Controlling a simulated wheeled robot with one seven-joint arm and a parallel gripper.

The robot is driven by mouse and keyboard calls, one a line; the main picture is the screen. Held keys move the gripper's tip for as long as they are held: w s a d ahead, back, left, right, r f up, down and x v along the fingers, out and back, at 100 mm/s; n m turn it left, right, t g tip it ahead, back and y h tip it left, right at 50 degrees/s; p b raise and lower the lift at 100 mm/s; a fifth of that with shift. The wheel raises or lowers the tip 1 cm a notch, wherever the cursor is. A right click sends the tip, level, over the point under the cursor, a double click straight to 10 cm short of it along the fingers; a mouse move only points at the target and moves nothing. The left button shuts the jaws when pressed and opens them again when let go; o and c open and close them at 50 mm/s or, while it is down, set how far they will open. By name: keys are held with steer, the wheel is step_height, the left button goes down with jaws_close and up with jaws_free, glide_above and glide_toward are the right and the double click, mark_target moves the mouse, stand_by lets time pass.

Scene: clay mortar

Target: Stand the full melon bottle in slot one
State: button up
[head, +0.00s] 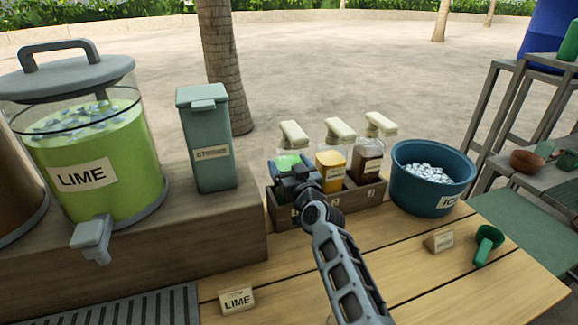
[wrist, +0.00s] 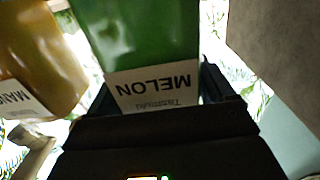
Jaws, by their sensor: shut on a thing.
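The melon bottle is green with a pale pump top and a MELON label; it fills the top middle of the wrist view (wrist: 140,35). In the head view the bottle (head: 287,161) is at the left end of the wooden bottle rack (head: 345,200), largely behind my gripper. My gripper (head: 294,178) is shut on it. The bottle looks upright, over or in the left slot; its base is hidden, so I cannot tell whether it rests on the rack floor. An orange bottle (head: 331,172) and a brown bottle (head: 367,162) stand in the other slots.
The orange bottle also shows close beside the melon bottle in the wrist view (wrist: 45,60). A blue ice tub (head: 425,185) stands right of the rack. A teal dispenser box (head: 205,140) and a lime dispenser (head: 90,150) stand left. A green scoop (head: 487,243) lies front right.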

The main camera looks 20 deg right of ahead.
steer(key=shift+f+b, duration=0.4)
steer(key=shift+b, duration=0.1)
steer(key=o, duration=1.3)
steer(key=shift+o, duration=1.2)
steer(key=shift+f, duration=0.2)
steer(key=s+p, duration=0.6)
steer(key=s, duration=0.5)
steer(key=shift+r, duration=0.1)
